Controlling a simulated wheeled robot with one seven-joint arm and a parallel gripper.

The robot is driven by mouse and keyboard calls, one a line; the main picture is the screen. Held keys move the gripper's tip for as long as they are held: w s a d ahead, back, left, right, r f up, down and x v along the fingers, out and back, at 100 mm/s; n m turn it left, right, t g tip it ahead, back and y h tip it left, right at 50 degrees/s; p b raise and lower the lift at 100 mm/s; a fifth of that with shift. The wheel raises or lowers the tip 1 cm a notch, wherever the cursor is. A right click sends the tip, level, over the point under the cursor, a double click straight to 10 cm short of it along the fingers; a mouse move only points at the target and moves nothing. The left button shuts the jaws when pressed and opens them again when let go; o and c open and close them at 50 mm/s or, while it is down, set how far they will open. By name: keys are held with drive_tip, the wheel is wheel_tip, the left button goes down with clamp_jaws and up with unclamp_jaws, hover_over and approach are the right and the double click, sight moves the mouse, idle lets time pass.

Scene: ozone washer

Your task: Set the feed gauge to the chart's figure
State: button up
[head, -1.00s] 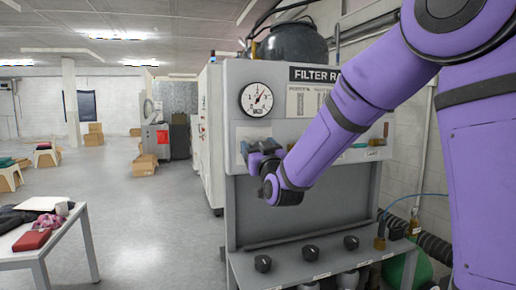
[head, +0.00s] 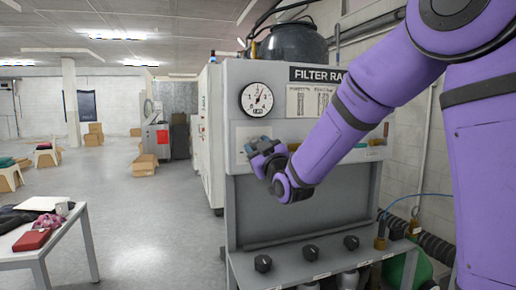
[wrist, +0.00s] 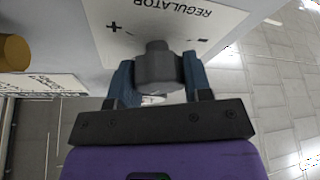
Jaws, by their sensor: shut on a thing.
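The round white feed gauge (head: 256,100) is on the grey filter rack panel; its needle points up and slightly right, and its figures are too small to read. The chart (head: 308,102) is to its right, partly covered by my arm, its text unreadable. My gripper (head: 262,148) is below the gauge at the panel. In the wrist view my gripper (wrist: 157,75) has its blue fingers on either side of a dark grey regulator knob (wrist: 158,62) and is shut on it. The knob stands on a white plate (wrist: 180,25) marked REGULATOR, with plus and minus signs.
Several black knobs (head: 263,263) sit on the rack's lower shelf. A brass-coloured fitting (wrist: 14,52) is left of the knob in the wrist view. A white table (head: 40,250) stands at the left, with clear floor between it and the rack.

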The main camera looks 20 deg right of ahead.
drive_tip(key=shift+n+g+y, duration=0.3)
drive_tip(key=shift+n+y, duration=0.2)
drive_tip(key=shift+n, duration=0.75)
drive_tip(key=shift+n+g+y, duration=0.3)
drive_tip(key=shift+n+y, duration=0.2)
drive_tip(key=shift+n, duration=0.75)
drive_tip(key=o, duration=0.9)
drive_tip(key=v, duration=1)
drive_tip(key=shift+s+d, duration=0.15)
drive_tip(key=shift+s, duration=0.25)
